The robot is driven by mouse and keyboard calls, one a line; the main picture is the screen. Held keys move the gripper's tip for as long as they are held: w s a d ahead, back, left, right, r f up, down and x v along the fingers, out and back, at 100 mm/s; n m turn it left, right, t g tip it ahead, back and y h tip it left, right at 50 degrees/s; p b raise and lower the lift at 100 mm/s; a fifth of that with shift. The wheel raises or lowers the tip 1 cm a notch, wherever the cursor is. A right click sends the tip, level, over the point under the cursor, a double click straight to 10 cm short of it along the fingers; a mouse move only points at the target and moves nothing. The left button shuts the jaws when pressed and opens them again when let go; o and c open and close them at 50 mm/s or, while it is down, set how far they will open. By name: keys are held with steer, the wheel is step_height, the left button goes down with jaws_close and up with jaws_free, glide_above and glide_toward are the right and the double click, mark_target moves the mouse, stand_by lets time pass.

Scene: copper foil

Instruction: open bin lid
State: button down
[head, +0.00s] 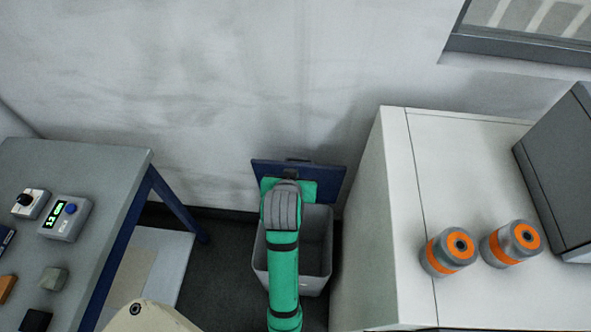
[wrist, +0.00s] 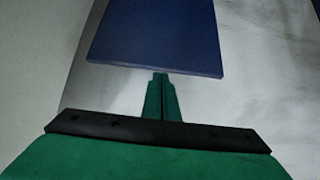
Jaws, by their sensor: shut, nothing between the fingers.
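The grey bin (head: 316,250) stands on the floor against the back wall, between the table and the white cabinet. Its dark blue lid (head: 328,181) stands raised at the rear of the bin, near the wall, and the bin's mouth is uncovered on the right side. My green arm reaches over the bin and hides part of it and of the lid. In the wrist view the lid (wrist: 157,35) is a blue panel just beyond the tips of my gripper (wrist: 161,78). The green fingers are shut and empty. I cannot tell whether they touch the lid's edge.
A grey table (head: 75,165) with a digital meter (head: 65,218) and small blocks stands at the left. A white cabinet (head: 385,240) stands close at the right, with two orange-banded cylinders (head: 449,252) and a dark grey box (head: 560,170) on top.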

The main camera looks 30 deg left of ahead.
steer(key=shift+s+d+r, duration=0.2)
steer(key=shift+s+r, duration=0.05)
steer(key=shift+f, duration=0.1)
